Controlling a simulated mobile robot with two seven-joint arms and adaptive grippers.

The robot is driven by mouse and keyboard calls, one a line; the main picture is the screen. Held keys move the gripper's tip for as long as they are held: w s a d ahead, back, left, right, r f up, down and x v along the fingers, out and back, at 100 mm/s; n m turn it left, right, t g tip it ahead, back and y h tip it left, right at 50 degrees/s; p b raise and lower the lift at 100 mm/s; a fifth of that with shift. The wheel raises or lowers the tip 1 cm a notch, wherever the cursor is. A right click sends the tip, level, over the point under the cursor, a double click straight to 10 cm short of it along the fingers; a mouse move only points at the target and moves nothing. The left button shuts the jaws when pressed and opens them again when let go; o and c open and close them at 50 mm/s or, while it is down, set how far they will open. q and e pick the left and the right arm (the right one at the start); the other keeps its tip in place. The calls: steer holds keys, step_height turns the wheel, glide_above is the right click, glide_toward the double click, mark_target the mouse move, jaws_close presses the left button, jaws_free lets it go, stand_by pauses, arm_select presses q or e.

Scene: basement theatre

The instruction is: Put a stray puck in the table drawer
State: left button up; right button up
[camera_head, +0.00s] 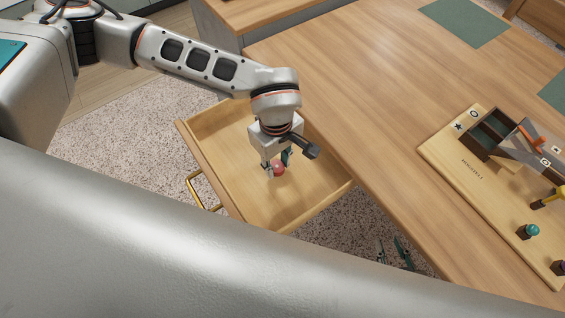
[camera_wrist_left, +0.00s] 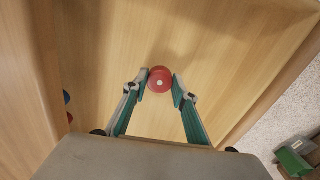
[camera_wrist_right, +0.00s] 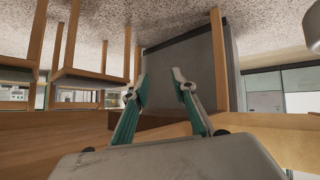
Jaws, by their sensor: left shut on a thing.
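A red puck (camera_head: 279,169) is between the fingertips of my left gripper (camera_head: 275,165), over the open table drawer (camera_head: 225,140). In the left wrist view the red puck (camera_wrist_left: 160,79) has a pale dot at its centre, and the fingertips of my left gripper (camera_wrist_left: 160,86) touch it on both sides. The wooden drawer floor (camera_wrist_left: 100,50) lies beneath it; I cannot tell whether the puck touches the floor.
The wooden table (camera_head: 340,80) extends right of the drawer. A game board (camera_head: 470,165) on it holds a dark box (camera_head: 492,130), an orange piece and a teal knob (camera_head: 530,230). Green mats (camera_head: 465,20) lie at the back. A brass handle (camera_head: 195,190) is on the drawer front.

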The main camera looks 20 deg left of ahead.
arm_select(q)
steer(key=shift+f, duration=0.8)
steer(key=shift+w+d+r, duration=0.1)
steer(key=shift+c, duration=0.3)
steer(key=shift+r, duration=0.15)
arm_select(e)
steer(key=shift+w+d+r, duration=0.25)
steer(key=shift+w, duration=0.2)
arm_select(q)
steer(key=o, duration=0.9)
steer(key=shift+f, duration=0.2)
steer(key=shift+c, duration=0.2)
arm_select(e)
steer(key=shift+f, duration=0.15)
